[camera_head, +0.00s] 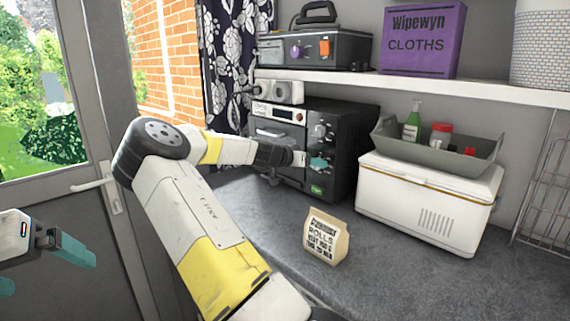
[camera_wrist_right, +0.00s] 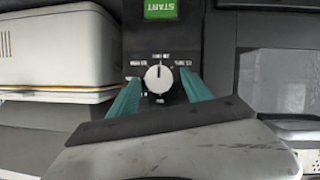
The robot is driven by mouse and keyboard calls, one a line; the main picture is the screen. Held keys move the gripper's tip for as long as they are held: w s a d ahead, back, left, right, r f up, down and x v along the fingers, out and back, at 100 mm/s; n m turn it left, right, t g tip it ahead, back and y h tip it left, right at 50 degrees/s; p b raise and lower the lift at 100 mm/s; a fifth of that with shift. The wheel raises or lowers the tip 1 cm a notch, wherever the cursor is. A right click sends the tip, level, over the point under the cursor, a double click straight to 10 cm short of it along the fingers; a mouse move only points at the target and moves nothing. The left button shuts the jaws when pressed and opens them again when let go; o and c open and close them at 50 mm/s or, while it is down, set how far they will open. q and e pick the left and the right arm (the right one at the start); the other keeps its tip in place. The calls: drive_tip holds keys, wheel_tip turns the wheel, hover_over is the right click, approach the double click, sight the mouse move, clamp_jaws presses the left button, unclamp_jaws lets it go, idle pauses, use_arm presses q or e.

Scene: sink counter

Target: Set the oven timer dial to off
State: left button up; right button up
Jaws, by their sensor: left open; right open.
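The black oven (camera_head: 352,150) stands at the back of the counter, with dials on its right front panel. In the head view my right gripper (camera_head: 319,163) is at the lower part of this panel and hides the dial there. In the right wrist view, which is upside down, a white dial (camera_wrist_right: 158,79) lies between the open teal fingers of my right gripper (camera_wrist_right: 161,76). A small gap shows on each side. The dial's mark points toward the green START button (camera_wrist_right: 160,9); the labels are too small to read. My left gripper (camera_head: 52,276) is open and empty at the lower left.
A paper rolls bag (camera_head: 326,237) stands on the grey counter (camera_head: 385,285). A white cooler (camera_head: 425,205) with a grey tray (camera_head: 465,150) on top stands right of the oven. A shelf (camera_head: 450,85) runs above the oven.

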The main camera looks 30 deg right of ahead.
drive_tip(key=shift+c, duration=0.5)
clamp_jaws()
